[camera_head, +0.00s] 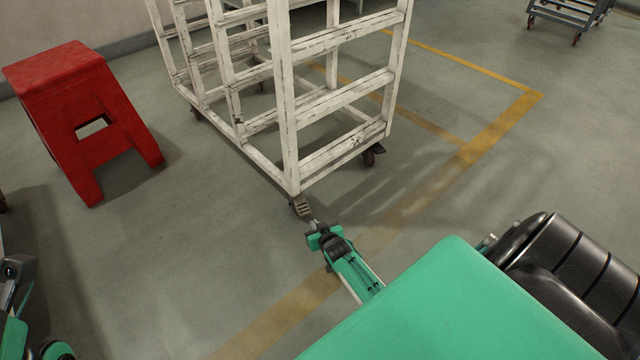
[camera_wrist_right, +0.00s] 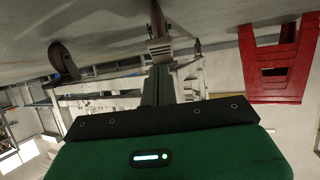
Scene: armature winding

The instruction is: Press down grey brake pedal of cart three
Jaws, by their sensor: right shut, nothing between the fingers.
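The cart (camera_head: 291,120) is a tall white frame with worn paint; no number shows on it. At its near corner is a caster with a ribbed grey brake pedal (camera_head: 301,207), which also shows above the fingers in the right wrist view (camera_wrist_right: 160,47). My right gripper (camera_head: 312,227) is shut and empty, just on the near side of the pedal. Whether it touches the pedal I cannot tell. In the right wrist view its fingers (camera_wrist_right: 158,84) point at the pedal. My left gripper's fingers do not show; only parts of my left arm appear at the left edge.
A red step stool (camera_head: 80,115) stands left of the cart. Another caster (camera_head: 371,156) is at the cart's right corner. Yellow lines (camera_head: 497,128) mark the floor. A grey cart (camera_head: 567,17) stands far back right. The floor around the near corner is clear.

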